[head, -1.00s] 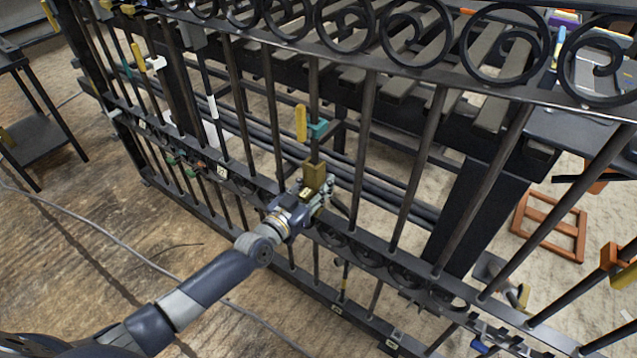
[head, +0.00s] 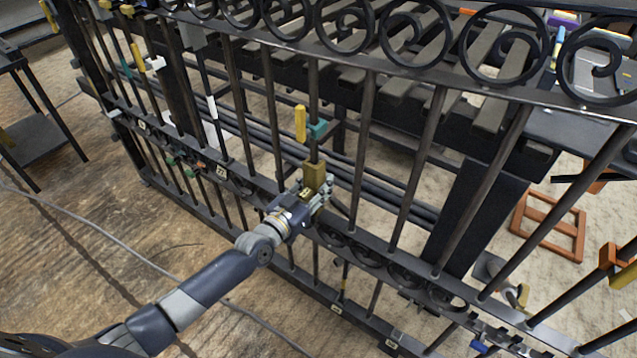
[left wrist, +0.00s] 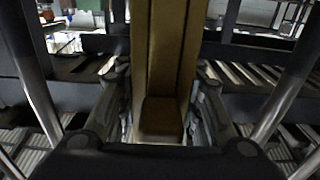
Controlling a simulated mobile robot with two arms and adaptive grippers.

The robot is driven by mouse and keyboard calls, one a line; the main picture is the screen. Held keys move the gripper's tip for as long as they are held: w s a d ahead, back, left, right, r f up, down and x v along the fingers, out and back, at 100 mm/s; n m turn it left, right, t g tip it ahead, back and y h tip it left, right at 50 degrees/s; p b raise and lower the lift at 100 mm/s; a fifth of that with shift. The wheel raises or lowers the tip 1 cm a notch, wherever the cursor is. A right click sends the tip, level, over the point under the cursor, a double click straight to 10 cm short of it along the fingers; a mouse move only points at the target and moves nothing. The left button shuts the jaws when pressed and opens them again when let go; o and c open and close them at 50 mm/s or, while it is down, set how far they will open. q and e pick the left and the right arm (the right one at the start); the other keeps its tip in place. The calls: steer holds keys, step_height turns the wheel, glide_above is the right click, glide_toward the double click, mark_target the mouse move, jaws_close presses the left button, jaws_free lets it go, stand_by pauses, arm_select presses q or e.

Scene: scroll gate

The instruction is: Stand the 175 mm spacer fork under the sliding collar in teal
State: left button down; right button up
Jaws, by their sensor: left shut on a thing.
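The teal sliding collar (head: 318,129) sits on an upright bar of the dark gate, with a yellow tab (head: 300,122) beside it. My left gripper (head: 318,192) is shut on an olive-brown spacer fork (head: 315,174), at the same bar below the collar. A short stretch of bare bar shows between the fork's top and the collar. In the left wrist view the fork (left wrist: 163,45) stands upright between the fingers, with a channel-like face. Its lower end is partly hidden by the gripper in the head view, so I cannot tell whether it rests on the rail. My right gripper is not in view.
The gate's lower scroll rail (head: 365,255) runs just below the gripper, with upright bars close on both sides. Other bars carry yellow, white and orange pieces. A dark side table (head: 40,140) stands at the left. An orange frame (head: 550,225) lies behind the gate.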

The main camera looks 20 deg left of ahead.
arm_select(q)
steer(key=shift+w+r, duration=0.15)
steer(key=shift+r, duration=0.2)
stand_by(0.3)
steer(key=shift+d, duration=0.1)
steer(key=c, duration=1)
jaws_free()
steer(key=shift+f, duration=0.15)
steer(key=shift+c, duration=0.2)
steer(key=shift+f, duration=0.15)
steer(key=shift+f, duration=0.2)
steer(key=v, duration=1.2)
steer(key=shift+r, duration=0.2)
